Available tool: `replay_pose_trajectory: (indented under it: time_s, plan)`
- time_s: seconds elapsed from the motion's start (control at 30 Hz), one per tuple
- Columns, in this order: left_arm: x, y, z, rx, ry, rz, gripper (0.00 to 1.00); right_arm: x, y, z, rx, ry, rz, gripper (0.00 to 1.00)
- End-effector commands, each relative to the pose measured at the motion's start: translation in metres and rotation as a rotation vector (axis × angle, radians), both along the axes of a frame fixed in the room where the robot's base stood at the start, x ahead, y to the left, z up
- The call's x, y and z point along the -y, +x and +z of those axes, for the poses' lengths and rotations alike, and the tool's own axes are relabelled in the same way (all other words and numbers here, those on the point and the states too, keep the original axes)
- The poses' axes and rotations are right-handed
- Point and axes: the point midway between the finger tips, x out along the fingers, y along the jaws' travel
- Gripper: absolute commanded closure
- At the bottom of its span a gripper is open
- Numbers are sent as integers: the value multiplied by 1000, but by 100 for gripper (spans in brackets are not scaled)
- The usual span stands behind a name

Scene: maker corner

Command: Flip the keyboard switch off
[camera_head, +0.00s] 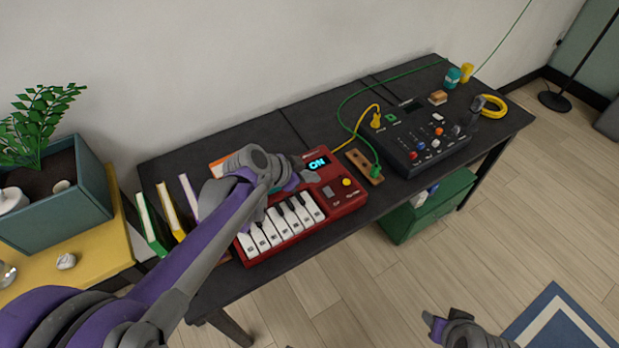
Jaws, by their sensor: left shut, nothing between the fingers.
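The red keyboard (339,204) with white and black keys lies on the dark table, and its small display (319,163) reads "ON". A yellow knob (347,182) and a grey square button (328,192) show on its right part. My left gripper (308,176) is shut and empty, over the keyboard's upper middle beside the display. My arm and gripper hide part of the keyboard's top, and I cannot make out the switch. My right gripper (437,325) is partly in view at the bottom right, away from the table; its jaws are unclear.
A black mixer (424,138) with coloured knobs stands right of the keyboard. Several books (170,212) stand at the left end. A green crate (432,205) sits below the table. Floor in front is clear.

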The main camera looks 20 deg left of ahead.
Motion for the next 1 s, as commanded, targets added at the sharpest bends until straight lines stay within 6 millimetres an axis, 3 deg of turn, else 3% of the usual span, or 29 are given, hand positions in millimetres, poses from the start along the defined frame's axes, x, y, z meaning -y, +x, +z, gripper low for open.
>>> replay_pose_trajectory:
  time_s: [0.3,0.5,1.0]
  plan:
    - [26,42,-49,1,0,-3,100,0,-2,-9,-3,0,0,50]
    - [22,43,-77,0,0,0,100,0,-2,-12,-5,0,0,50]
    - [20,44,-87,0,0,0,100,0,-2,-13,-5,0,0,50]
